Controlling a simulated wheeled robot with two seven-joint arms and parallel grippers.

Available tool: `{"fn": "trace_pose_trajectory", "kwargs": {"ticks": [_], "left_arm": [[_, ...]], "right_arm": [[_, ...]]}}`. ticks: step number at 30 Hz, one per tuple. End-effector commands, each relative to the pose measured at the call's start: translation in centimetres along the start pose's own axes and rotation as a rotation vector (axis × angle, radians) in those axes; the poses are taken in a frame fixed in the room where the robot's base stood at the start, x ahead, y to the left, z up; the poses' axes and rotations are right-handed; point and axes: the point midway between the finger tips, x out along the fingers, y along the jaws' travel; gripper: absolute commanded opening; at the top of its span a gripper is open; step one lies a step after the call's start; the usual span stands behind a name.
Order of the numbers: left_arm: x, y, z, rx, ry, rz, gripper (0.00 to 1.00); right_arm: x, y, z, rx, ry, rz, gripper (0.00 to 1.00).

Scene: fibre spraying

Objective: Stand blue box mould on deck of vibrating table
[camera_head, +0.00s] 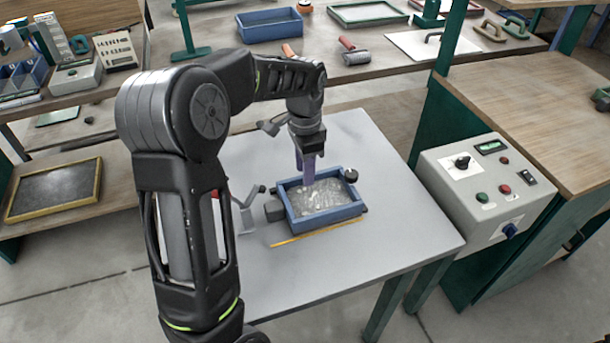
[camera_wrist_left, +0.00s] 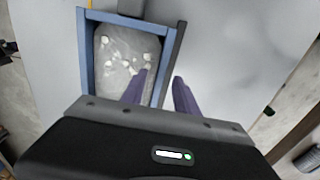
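The blue box mould (camera_head: 291,210) is upright on the grey deck (camera_head: 390,235) of the table, with a grey speckled fill inside. It also shows in the left wrist view (camera_wrist_left: 86,65). My left gripper (camera_head: 308,178) points down at the mould's far wall. In the left wrist view its purple fingers (camera_wrist_left: 161,76) are apart, one over the inside and one outside the wall, with small gaps showing beside the wall. It looks open; whether a fingertip touches the wall is hard to tell. My right gripper is in neither view.
Dark blocks (camera_head: 274,211) and a black knob (camera_head: 351,175) sit close around the mould. A yellow strip (camera_head: 315,233) lies along its near side. A control box (camera_head: 485,187) stands at the right. The deck's front and right are clear. A back bench (camera_head: 390,64) holds trays and tools.

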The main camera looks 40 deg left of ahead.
Motion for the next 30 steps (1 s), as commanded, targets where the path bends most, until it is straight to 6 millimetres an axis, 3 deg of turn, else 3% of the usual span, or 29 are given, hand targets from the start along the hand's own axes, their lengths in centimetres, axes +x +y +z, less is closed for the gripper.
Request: {"fn": "trace_pose_trajectory", "kwargs": {"ticks": [9,23,30], "left_arm": [[-4.7,-0.1,-0.1,0.000,0.003,-0.003,0.36],[-5.4,0.0,-0.1,0.000,0.002,-0.001,0.36],[-8.1,-0.1,-0.1,0.000,0.004,-0.004,0.36]], "right_arm": [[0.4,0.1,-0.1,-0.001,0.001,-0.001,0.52],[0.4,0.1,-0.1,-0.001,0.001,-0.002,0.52],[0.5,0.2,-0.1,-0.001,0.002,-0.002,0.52]]}}
